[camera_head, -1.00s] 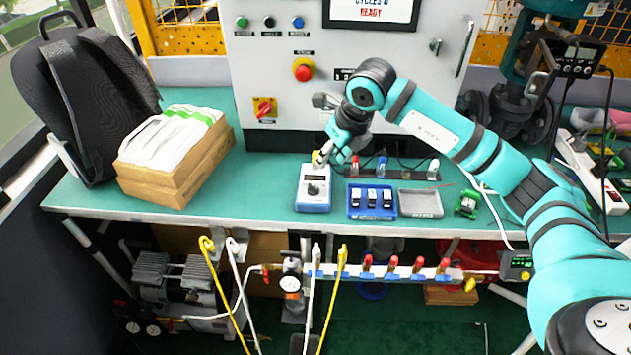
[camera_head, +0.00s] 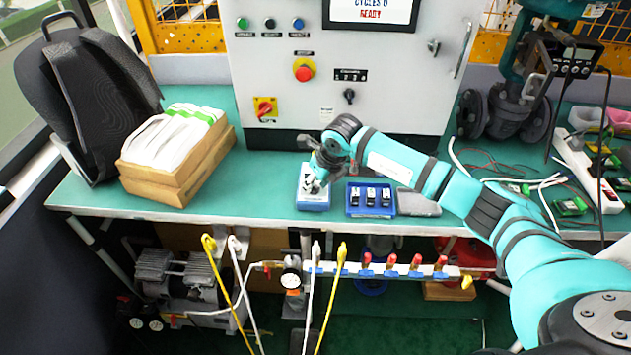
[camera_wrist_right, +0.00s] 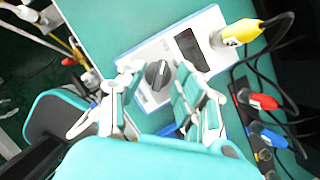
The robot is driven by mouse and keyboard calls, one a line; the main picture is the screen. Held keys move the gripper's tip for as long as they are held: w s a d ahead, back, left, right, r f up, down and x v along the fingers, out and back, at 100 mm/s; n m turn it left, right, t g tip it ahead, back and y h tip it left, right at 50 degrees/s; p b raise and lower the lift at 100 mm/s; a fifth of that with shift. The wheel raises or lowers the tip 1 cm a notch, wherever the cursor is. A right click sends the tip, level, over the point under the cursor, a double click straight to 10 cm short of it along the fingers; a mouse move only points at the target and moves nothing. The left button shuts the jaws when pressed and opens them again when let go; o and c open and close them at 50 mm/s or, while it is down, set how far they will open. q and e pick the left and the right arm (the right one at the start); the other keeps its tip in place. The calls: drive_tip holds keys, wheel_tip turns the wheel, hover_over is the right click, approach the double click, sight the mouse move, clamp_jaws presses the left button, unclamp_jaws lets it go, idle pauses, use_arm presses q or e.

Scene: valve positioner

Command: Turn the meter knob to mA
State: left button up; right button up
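The meter is a white and blue box (camera_head: 312,200) on the green bench, partly covered by my right gripper in the head view. In the right wrist view the meter (camera_wrist_right: 150,48) shows a dark screen (camera_wrist_right: 190,47) and a round dark grey knob (camera_wrist_right: 158,75) with a lighter pointer bar. The dial markings are too small to read. My right gripper (camera_head: 315,180) is over the meter. In the wrist view its fingers (camera_wrist_right: 160,78) are open, one on each side of the knob, with gaps visible. My left gripper is not in view.
A yellow plug (camera_wrist_right: 240,32) sits at the meter's screen end; red and blue plugs lie beyond. A blue tray (camera_head: 371,212) with black modules and a grey tray (camera_head: 417,204) are to the right. A control cabinet (camera_head: 400,90) stands behind. Wooden boxes (camera_head: 180,175) are left.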

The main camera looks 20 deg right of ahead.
drive_tip(key=shift+c, duration=0.4)
clamp_jaws()
drive_tip(key=shift+m, duration=0.4)
drive_tip(key=m, duration=0.1)
drive_tip(key=m+h+b, duration=0.1)
drive_tip(key=shift+a+f+m, duration=0.15)
drive_tip(key=shift+m, duration=0.15)
drive_tip(key=m+h+b, duration=0.2)
drive_tip(key=m+b, duration=0.1)
drive_tip(key=m, duration=0.2)
drive_tip(key=shift+a, duration=0.15)
drive_tip(key=shift+m, duration=0.3)
drive_tip(key=shift+o, duration=0.4)
unclamp_jaws()
